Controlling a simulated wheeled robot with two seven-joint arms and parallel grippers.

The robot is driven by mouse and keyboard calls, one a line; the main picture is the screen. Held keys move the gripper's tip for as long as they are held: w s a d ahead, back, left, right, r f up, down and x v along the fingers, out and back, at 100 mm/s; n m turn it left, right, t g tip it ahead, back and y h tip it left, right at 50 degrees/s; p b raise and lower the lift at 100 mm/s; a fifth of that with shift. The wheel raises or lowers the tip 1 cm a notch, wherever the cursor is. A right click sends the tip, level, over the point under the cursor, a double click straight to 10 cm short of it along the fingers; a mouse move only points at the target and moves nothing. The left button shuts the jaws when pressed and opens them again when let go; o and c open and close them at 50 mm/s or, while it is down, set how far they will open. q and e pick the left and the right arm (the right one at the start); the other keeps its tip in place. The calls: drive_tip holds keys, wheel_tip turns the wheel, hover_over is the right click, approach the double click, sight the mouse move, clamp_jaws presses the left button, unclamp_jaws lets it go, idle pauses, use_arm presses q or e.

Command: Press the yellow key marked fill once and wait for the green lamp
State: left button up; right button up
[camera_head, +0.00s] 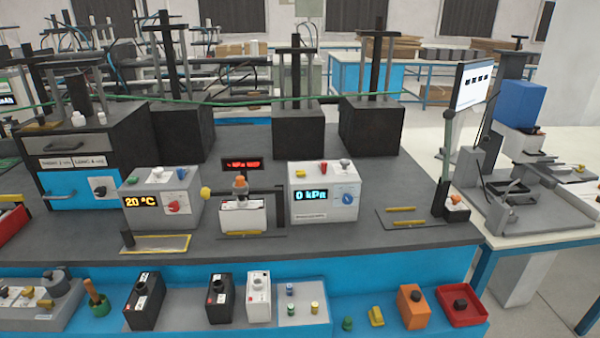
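No key with a readable fill mark shows. A yellow round knob (206,193) sits at the left of a small white battery-like box (242,216) in a fixture at the middle of the bench. To its right stands a white box (323,196) whose display (311,196) reads 0 kPa. It has a blue dial (347,199) in front and a red button (323,167) and a pale knob (345,164) on top. A red-lit display (242,164) stands behind the fixture; its text is too small to read. I see no clearly lit green lamp. Neither gripper is in view.
A white box (160,200) reading 20 °C stands at left, behind a yellow-edged plate (157,244). The blue front shelf holds black battery boxes (145,300), an orange block (412,306) and a red tray (461,305). A screen (472,85) stands at right.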

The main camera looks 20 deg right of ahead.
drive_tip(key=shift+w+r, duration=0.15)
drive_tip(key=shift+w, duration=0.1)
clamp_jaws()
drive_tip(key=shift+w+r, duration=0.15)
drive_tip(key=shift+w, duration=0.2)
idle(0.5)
